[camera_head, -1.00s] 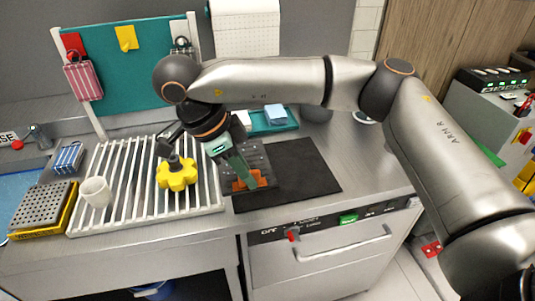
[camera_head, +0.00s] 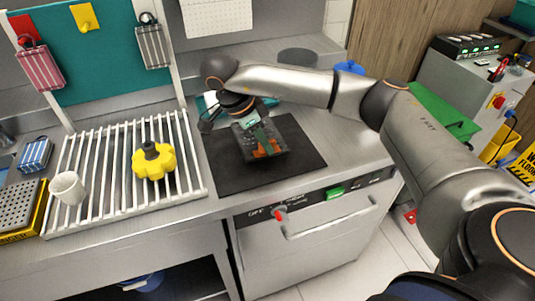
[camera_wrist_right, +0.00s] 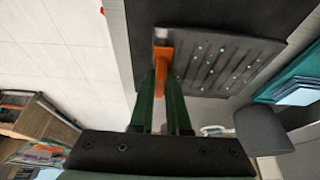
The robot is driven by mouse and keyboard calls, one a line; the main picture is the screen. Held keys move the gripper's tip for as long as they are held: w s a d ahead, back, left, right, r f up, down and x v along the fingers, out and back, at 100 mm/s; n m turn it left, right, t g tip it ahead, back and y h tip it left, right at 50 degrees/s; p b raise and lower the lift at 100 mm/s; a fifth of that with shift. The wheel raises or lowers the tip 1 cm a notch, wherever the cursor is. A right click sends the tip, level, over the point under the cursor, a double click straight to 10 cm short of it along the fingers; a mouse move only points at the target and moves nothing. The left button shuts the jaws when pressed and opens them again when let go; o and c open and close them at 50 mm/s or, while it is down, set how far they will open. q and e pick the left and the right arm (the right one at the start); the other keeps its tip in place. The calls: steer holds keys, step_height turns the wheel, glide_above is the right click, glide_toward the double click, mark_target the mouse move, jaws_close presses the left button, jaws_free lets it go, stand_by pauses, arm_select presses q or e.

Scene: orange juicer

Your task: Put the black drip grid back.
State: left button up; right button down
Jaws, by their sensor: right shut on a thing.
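The black drip grid (camera_head: 245,144) is a dark flat plate with rows of small light spots and an orange grip (camera_head: 268,150). It is over the black mat (camera_head: 305,165) on the counter; I cannot tell how far above the mat it is. My right gripper (camera_head: 268,143) is shut on the orange grip and hides part of the plate. In the right wrist view the orange grip (camera_wrist_right: 163,52) sits between the green fingers (camera_wrist_right: 163,82), with the plate (camera_wrist_right: 220,62) stretching to the right. My left gripper is not in view.
A grey perforated plate (camera_head: 17,205) lies on a yellow tray (camera_head: 38,222) at far left. The mat's right part is bare.

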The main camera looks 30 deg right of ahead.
steer(key=shift+w+d+f, duration=0.1)
steer(key=shift+d+f, duration=0.1)
steer(key=shift+f, duration=0.1)
steer(key=x, duration=0.3)
steer(key=shift+w+a+f+p, duration=0.15)
steer(key=shift+w+a+p, duration=0.1)
steer(key=shift+p, duration=0.05)
steer(key=shift+f, duration=0.2)
steer(key=c, duration=1.4)
jaws_free()
steer(key=shift+f, duration=0.2)
steer(key=o, duration=0.5)
steer(key=shift+r, duration=0.1)
